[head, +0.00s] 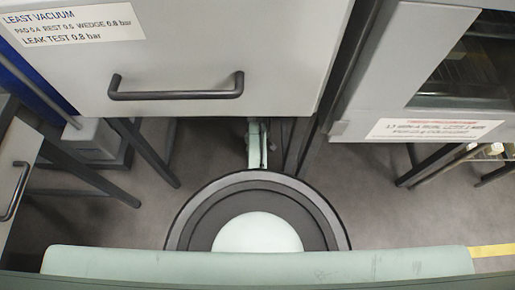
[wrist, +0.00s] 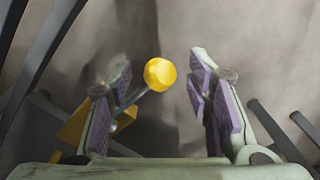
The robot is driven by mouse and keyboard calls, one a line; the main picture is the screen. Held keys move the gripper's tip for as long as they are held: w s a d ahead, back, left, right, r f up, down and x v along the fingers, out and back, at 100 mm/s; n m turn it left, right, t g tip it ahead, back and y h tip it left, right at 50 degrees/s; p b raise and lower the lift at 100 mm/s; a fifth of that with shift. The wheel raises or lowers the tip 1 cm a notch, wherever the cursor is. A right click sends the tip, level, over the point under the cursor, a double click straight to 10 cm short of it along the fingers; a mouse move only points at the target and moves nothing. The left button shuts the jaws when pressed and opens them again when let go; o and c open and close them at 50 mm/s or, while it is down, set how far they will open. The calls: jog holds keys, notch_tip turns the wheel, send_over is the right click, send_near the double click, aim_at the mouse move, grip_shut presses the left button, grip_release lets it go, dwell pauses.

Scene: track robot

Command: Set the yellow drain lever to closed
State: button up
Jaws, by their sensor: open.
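The drain lever shows in the wrist view as a yellow knob (wrist: 160,74) on a thin grey rod. The rod runs down and left behind the left finger, towards a yellow part (wrist: 74,126) that is partly hidden by that finger. My gripper (wrist: 160,66) is open, with purple pads on both fingers. The knob appears between the two fingers, nearer the left one; I cannot tell how deep it lies or whether anything touches. The lever is not visible in the head view, where the grey cabinet front covers the space behind.
In the head view a grey cabinet front (head: 220,55) with a dark handle (head: 176,95) fills the upper middle. A second cabinet (head: 385,75) with a window stands right. Dark legs stand below both. Grey floor (head: 375,205) is open at lower right.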

grip_shut()
dwell(0.4)
